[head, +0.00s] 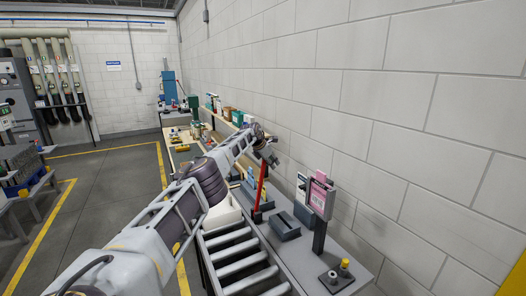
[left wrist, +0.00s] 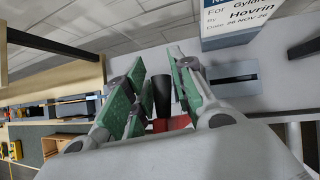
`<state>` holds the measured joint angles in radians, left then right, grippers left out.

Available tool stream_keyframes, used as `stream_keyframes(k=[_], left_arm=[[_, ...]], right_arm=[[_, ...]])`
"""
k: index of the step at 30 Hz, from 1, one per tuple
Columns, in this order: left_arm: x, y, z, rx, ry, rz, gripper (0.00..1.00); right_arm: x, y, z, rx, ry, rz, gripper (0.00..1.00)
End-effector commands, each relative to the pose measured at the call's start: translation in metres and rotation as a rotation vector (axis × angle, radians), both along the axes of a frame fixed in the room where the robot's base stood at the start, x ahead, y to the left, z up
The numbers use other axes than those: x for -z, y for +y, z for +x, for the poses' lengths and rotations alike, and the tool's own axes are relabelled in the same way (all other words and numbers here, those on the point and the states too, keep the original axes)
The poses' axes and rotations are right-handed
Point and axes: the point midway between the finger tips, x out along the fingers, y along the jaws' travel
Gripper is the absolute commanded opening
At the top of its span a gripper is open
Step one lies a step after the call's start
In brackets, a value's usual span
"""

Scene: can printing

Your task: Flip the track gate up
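The track gate (head: 260,187) is a red bar on a dark base at the far end of the roller track (head: 238,262). In the head view it stands up steeply, leaning slightly, with its top close to my left gripper (head: 270,153). In the left wrist view, a black handle-like end (left wrist: 162,95) is between the green-padded fingers of my left gripper (left wrist: 158,92), with red (left wrist: 172,123) behind it. Narrow gaps show beside the black end, so the fingers look open around it. Firm contact cannot be seen. My right gripper is not in view.
A pink-screened panel (head: 318,195) on a post stands right of the track, near the block wall. A workbench with boxes (head: 230,114) extends behind. Open floor (head: 105,190) is at left.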

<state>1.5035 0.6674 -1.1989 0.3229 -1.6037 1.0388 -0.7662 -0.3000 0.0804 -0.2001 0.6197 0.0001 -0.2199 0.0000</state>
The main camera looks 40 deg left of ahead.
Motion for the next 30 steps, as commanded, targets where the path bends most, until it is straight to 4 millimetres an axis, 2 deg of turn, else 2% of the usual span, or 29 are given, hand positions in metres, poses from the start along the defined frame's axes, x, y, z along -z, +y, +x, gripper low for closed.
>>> stream_keyframes(k=[22, 30], left_arm=[[-0.016, -0.001, -0.015, 0.001, 0.001, 0.003, 0.25], [-0.03, -0.001, -0.025, 0.002, 0.001, 0.001, 0.25]], right_arm=[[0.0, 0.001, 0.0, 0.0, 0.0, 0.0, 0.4], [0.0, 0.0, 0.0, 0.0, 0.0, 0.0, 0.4]])
